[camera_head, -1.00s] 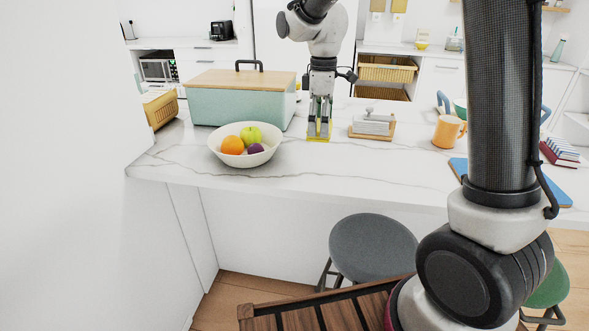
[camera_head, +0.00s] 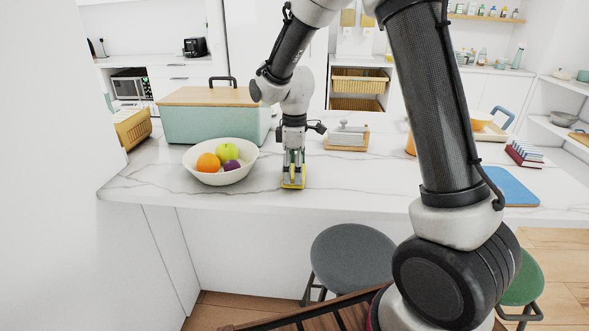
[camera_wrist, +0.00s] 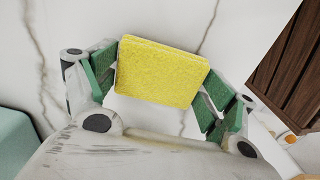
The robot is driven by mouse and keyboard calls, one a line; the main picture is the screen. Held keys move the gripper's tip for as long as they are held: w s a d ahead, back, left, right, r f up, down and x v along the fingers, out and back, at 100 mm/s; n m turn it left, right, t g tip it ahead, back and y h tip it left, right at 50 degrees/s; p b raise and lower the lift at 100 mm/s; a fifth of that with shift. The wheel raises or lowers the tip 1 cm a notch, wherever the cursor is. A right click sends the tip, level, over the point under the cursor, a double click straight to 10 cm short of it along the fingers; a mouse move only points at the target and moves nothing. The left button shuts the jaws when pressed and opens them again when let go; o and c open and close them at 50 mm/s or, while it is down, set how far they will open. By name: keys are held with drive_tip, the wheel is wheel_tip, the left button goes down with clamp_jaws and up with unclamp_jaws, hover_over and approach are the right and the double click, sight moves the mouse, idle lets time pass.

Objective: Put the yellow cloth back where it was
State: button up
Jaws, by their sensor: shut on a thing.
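The yellow cloth (camera_wrist: 160,72) is a flat, folded, sponge-like block. In the wrist view it lies between the green-padded fingers of my gripper (camera_wrist: 158,84), which is shut on its two ends. In the head view my gripper (camera_head: 293,178) points straight down over the white counter (camera_head: 350,182), near its front edge and right of the fruit bowl. The cloth shows there as a thin yellow edge (camera_head: 293,186) at the fingertips. I cannot tell whether it touches the counter.
A white bowl (camera_head: 197,173) of fruit stands close left of my gripper. A teal bin (camera_head: 210,124) with a wooden lid stands behind. A butter dish (camera_head: 348,137) is behind right, and a blue board (camera_head: 512,188) lies far right. The counter between is clear.

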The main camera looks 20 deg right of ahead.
drive_tip(key=shift+f, duration=0.1)
drive_tip(key=o, duration=0.9)
drive_tip(key=shift+c, duration=0.2)
wheel_tip(320, 180, up, 12)
drive_tip(key=s+d+r+m+t, duration=0.1)
drive_tip(key=s+d+r+m, duration=0.2)
drive_tip(key=s+d+r, duration=0.25)
drive_tip(key=s+d+m+t, duration=0.1)
drive_tip(key=s+d+m, duration=0.3)
drive_tip(key=s, duration=0.6)
drive_tip(key=s+d+m+t, duration=0.2)
drive_tip(key=s+d+m, duration=0.3)
drive_tip(key=s, duration=0.6)
drive_tip(key=shift+s+d+r+m, duration=0.25)
drive_tip(key=shift+r+m, duration=0.15)
drive_tip(key=shift+m, duration=0.4)
